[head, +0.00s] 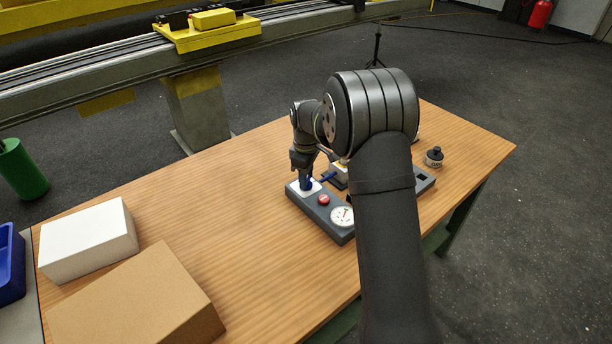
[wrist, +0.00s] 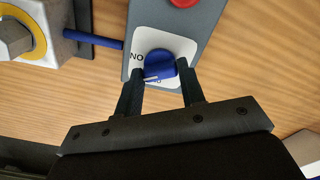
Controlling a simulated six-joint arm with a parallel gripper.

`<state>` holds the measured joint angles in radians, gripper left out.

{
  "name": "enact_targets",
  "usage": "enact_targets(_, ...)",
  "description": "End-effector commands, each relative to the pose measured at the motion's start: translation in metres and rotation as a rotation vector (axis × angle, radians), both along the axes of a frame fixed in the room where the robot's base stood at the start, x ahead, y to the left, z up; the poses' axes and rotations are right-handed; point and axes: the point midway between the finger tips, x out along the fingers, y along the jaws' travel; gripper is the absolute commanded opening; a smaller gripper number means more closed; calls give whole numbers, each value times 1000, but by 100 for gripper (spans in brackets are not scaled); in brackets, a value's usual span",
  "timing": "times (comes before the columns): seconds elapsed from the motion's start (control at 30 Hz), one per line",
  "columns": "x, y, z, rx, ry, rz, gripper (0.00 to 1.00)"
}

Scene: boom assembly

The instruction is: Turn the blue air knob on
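The blue air knob (wrist: 160,62) sits on a white label plate (wrist: 178,44) of a grey panel in the wrist view. Its white mark points toward the lower left. Upside-down "ON" lettering shows left of the knob, and other lettering below it is partly hidden. My gripper (wrist: 160,76) is open, with one finger on each side of the knob's near edge. I cannot tell whether either finger touches it. In the head view my gripper (head: 304,172) points down over the knob's end of the grey panel (head: 335,232), and the knob is mostly hidden there.
A red button (head: 324,199) and a round gauge (head: 342,216) sit on the same panel. A blue-handled valve fitting (wrist: 92,38) is left of the knob.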

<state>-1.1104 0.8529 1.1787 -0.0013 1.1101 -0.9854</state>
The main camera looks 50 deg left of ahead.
Motion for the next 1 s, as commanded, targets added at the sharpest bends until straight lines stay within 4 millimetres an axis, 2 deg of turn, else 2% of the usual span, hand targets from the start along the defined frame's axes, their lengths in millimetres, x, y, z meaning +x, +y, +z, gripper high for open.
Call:
enact_targets(0.03,0,0,0,1,-1,0,19)
enact_targets(0.07,0,0,0,1,-1,0,13)
enact_targets(0.37,0,0,0,1,0,-36,14)
enact_targets(1.0,0,1,1,3,1,-433,14)
